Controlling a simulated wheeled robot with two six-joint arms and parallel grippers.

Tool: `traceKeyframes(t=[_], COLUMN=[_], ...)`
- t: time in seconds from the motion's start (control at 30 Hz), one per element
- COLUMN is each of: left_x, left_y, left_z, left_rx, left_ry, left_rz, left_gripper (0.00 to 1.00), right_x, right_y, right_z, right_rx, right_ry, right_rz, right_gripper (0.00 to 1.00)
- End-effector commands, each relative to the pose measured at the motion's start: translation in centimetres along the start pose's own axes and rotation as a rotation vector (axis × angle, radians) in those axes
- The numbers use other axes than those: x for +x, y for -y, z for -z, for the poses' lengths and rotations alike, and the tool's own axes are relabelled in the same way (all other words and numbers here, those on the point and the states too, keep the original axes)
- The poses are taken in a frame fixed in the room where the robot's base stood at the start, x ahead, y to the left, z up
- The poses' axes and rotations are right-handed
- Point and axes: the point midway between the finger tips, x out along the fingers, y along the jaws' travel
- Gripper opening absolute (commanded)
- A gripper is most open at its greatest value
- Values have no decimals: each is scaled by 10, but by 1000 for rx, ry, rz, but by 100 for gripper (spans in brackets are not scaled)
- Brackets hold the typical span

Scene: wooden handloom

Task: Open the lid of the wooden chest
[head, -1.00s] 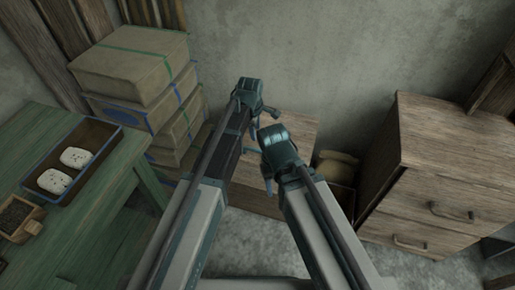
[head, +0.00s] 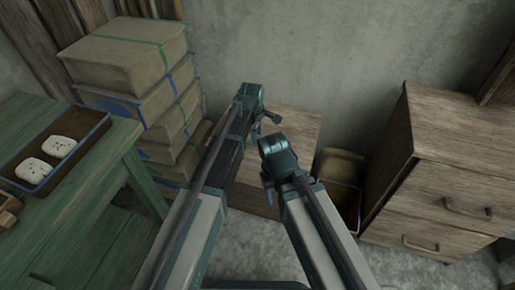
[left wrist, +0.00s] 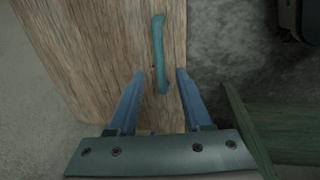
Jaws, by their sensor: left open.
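The wooden chest (head: 300,124) stands low against the wall, between stacked boxes and a drawer cabinet. My two arms cover much of it in the head view. In the left wrist view its plain wooden face (left wrist: 88,48) fills the left and middle, with a long teal handle (left wrist: 159,50) on it. My left gripper (left wrist: 155,74) is open there, and the handle's lower end shows between its blue fingers; I cannot tell whether they touch. In the head view the left gripper (head: 260,130) is over the chest. My right gripper (head: 267,186) is close beside it; its jaws are mostly hidden.
Stacked boxes (head: 120,62) stand left of the chest. A green table (head: 75,200) with a tray (head: 92,146) is at the left. A drawer cabinet (head: 440,190) stands at the right, with an open box holding a sack (head: 340,163) beside it. Some bare floor (head: 375,262) shows at lower right.

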Motion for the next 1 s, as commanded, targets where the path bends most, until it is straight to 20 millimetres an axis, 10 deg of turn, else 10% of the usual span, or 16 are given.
traceKeyframes(t=[0.23,0.67,1.0], left_x=[40,46,46], left_y=[0,0,0], left_z=[0,0,0], left_rx=[0,0,0], left_ry=[0,0,0], left_rz=[0,0,0], left_gripper=[50,50,0], right_x=[39,45,45], right_y=[2,2,2], right_z=[2,3,3], right_rx=[-2,-2,-2], right_ry=[0,0,0], right_rz=[-6,-8,-8], right_gripper=[50,50,50])
